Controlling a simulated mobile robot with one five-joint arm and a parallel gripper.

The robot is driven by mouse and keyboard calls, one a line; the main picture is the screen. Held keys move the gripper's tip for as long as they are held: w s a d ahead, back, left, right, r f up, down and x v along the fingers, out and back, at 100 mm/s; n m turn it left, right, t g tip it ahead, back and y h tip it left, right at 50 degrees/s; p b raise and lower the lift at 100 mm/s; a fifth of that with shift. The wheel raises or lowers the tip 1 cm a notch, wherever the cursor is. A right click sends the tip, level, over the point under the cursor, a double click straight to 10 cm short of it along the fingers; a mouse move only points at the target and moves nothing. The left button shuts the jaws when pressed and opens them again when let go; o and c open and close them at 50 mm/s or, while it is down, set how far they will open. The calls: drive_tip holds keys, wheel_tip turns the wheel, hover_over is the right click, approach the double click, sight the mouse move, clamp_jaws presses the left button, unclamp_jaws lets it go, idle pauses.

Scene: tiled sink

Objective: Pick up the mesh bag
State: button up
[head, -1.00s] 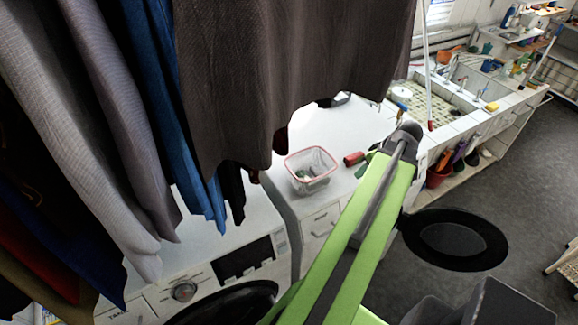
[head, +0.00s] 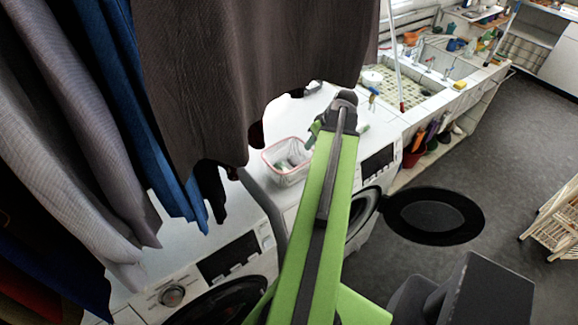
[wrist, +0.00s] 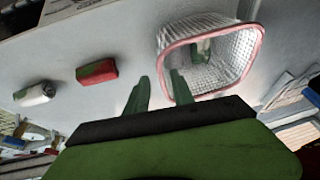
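The mesh bag (head: 287,161) looks like an open white mesh basket with a pink rim, standing on the white machine top. It is large in the wrist view (wrist: 205,68), its mouth facing the camera, with a small green and white item inside. My gripper (wrist: 160,84) is open, its two green fingers apart with nothing visible between them. The right finger overlaps the bag's pink rim in the wrist view; I cannot tell whether it touches. In the head view my gripper (head: 317,128) is just right of the bag, its fingers partly hidden by my arm.
A red and green item (wrist: 97,72) and a white item (wrist: 34,94) lie on the white top. Hanging clothes (head: 250,70) fill the upper left. A round machine door (head: 434,216) stands open at right. A tiled sink (head: 400,88) is beyond.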

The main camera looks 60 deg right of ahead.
sight(306, 152)
drive_tip(key=b+x, duration=0.2)
drive_tip(key=x, duration=0.1)
drive_tip(key=w+b+x, duration=0.1)
drive_tip(key=b+x, duration=0.1)
drive_tip(key=b, duration=0.1)
drive_tip(key=shift+f, duration=0.15)
drive_tip(key=shift+f, duration=0.1)
idle(0.5)
clamp_jaws()
idle(1.2)
